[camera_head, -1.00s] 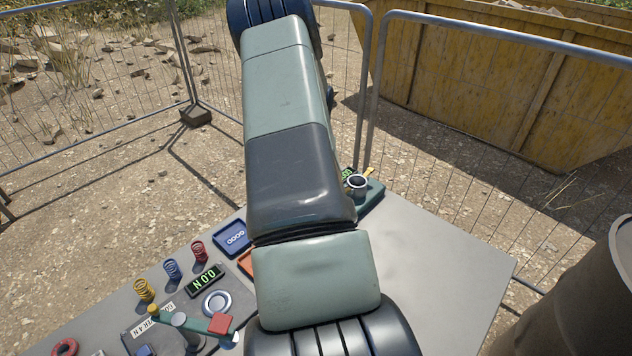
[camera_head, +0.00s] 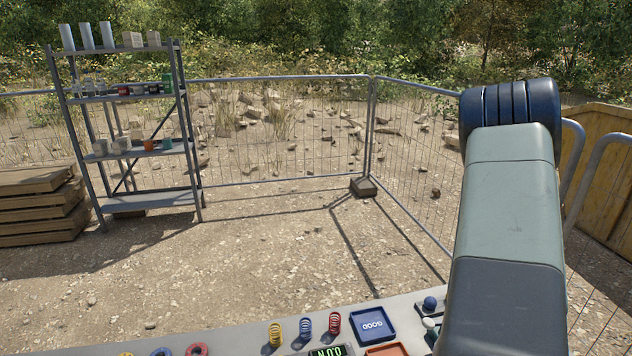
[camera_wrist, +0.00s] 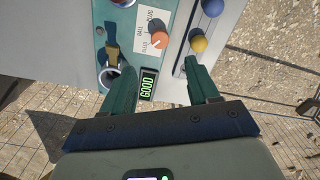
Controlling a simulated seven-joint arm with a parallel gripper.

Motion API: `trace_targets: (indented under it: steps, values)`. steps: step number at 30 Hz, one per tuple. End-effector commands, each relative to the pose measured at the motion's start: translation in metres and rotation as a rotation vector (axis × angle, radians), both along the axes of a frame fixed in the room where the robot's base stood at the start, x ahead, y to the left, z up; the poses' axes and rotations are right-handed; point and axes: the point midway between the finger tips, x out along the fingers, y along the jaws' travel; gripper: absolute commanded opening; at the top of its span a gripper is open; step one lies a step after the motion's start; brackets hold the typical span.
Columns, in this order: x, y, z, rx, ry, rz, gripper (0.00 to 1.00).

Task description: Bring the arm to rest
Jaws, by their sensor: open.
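My gripper (camera_wrist: 160,78) shows in the wrist view, its two teal fingers apart with nothing held between them. It hangs over the edge of the grey table (camera_wrist: 65,35), above a teal device. That device has an orange knob (camera_wrist: 159,40) and a small display (camera_wrist: 148,84) reading GOOD. In the head view my arm stands raised at the right. The gripper is out of that view.
A shelf (camera_head: 150,200), fence (camera_head: 280,130) and yellow skip (camera_head: 605,190) stand beyond.

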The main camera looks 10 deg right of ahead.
Motion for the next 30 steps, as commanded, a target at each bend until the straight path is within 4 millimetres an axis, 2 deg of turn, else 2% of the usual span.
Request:
trace_targets:
  steps: [2,5,8,9,14,17,21,25,30]
  values:
    - [0.004,0.007,0.010,-0.001,-0.009,0.014,0.60]
    - [0.014,0.030,0.040,0.000,-0.036,0.057,0.60]
    - [0.025,0.071,0.087,0.001,-0.075,0.134,0.60]
    - [0.027,0.091,0.107,0.003,-0.092,0.172,0.60]
    - [0.018,0.175,0.177,0.006,-0.152,0.338,0.60]
    - [0.001,0.226,0.213,0.004,-0.186,0.448,0.60]
    - [-0.036,0.291,0.251,-0.009,-0.231,0.607,0.60]
    - [-0.082,0.342,0.273,-0.033,-0.267,0.758,0.60]
    - [-0.148,0.390,0.280,-0.078,-0.307,0.949,0.60]
